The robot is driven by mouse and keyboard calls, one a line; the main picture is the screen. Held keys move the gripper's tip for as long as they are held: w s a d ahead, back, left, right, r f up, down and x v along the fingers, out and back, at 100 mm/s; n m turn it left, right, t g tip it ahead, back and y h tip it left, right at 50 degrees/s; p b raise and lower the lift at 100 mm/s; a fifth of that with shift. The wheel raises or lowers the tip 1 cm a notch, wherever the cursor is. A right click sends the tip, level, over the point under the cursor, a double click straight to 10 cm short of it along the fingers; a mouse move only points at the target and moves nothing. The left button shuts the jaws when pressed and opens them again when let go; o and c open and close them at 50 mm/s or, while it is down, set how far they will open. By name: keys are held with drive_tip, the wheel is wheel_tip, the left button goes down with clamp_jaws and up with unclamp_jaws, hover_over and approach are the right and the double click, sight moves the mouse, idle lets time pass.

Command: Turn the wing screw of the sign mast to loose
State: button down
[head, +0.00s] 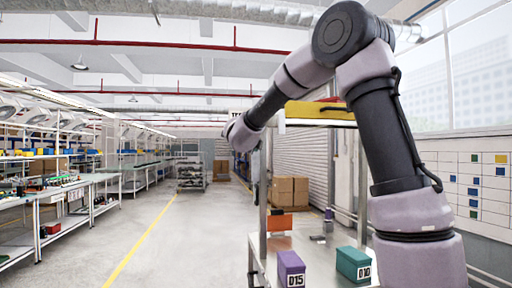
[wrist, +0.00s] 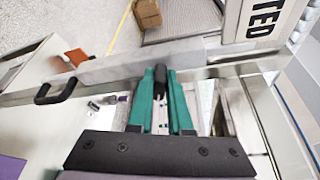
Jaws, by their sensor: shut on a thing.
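The sign mast (wrist: 110,70) crosses the wrist view as a grey bar, with a white sign (wrist: 235,22) reading "TED" at its right end. A dark piece, which looks like the wing screw (wrist: 160,88), sits at the mast in the middle of this view. My gripper (wrist: 161,72) has green fingers, one on each side of the dark piece, shut on it. The fingers hide part of the screw, so its turn angle is hard to tell. In the head view my arm hides the gripper and the screw.
A metal cart holds a purple box (head: 291,268) marked 015 and a green box (head: 353,264) marked 010. A yellow case (head: 318,112) lies on its top shelf. A black handle (wrist: 55,90) shows left of my fingers. The aisle floor (head: 180,225) at left is clear.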

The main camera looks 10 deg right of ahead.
drive_tip(key=n, duration=0.1)
drive_tip(key=n+t, duration=0.1)
drive_tip(key=n, duration=0.1)
drive_tip(key=n+h, duration=0.1)
drive_tip(key=n, duration=0.1)
drive_tip(key=shift+f+t, duration=0.3)
drive_tip(key=shift+t, duration=0.1)
drive_tip(key=n+t, duration=0.1)
drive_tip(key=n, duration=0.2)
drive_tip(key=n+t, duration=0.1)
drive_tip(key=n, duration=0.1)
drive_tip(key=shift+f+n, duration=0.2)
drive_tip(key=shift+n, duration=0.2)
drive_tip(key=n+y, duration=0.1)
drive_tip(key=n, duration=0.1)
drive_tip(key=n+t, duration=0.1)
drive_tip(key=n, duration=0.1)
drive_tip(key=n+t+y, duration=0.1)
drive_tip(key=n, duration=0.2)
drive_tip(key=shift+d+f+y, duration=0.15)
drive_tip(key=shift+d+y, duration=0.1)
drive_tip(key=shift+y, duration=0.05)
drive_tip(key=n+y, duration=0.2)
drive_tip(key=n, duration=0.2)
drive_tip(key=n+t+y, duration=0.1)
drive_tip(key=n+y, duration=0.1)
drive_tip(key=n, duration=0.2)
drive_tip(key=shift+d, duration=0.15)
